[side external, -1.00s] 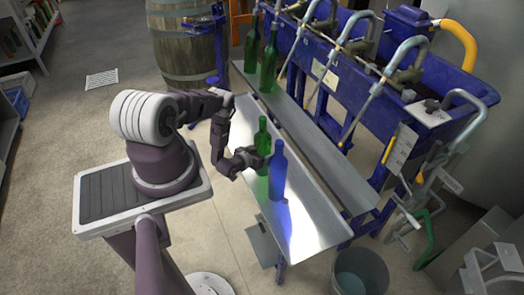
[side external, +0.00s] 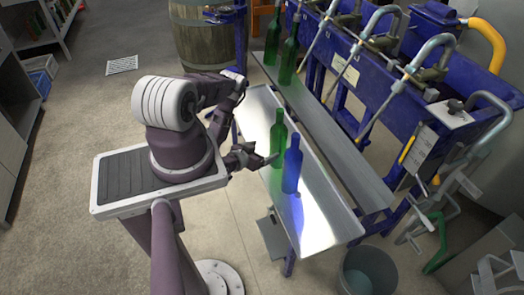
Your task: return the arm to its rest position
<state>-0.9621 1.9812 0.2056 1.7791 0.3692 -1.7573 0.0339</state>
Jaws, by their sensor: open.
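My gripper (side external: 265,159) is open and empty, just left of a green bottle (side external: 278,140) in the side external view. Its fingertips are close to the bottle's lower body; I cannot tell whether they touch it. The green bottle stands upright on the lower metal shelf (side external: 318,205). A blue bottle (side external: 292,168) stands upright close beside it, nearer the camera. My arm is bent, reaching from its base on the left toward the shelf.
Two green bottles, one (side external: 273,42) behind another (side external: 289,55), stand on the upper ledge (side external: 330,125) of the blue filling machine (side external: 400,85). A barrel (side external: 205,35) stands behind. A grey bucket (side external: 367,272) is at front right. Floor left of the shelf is open.

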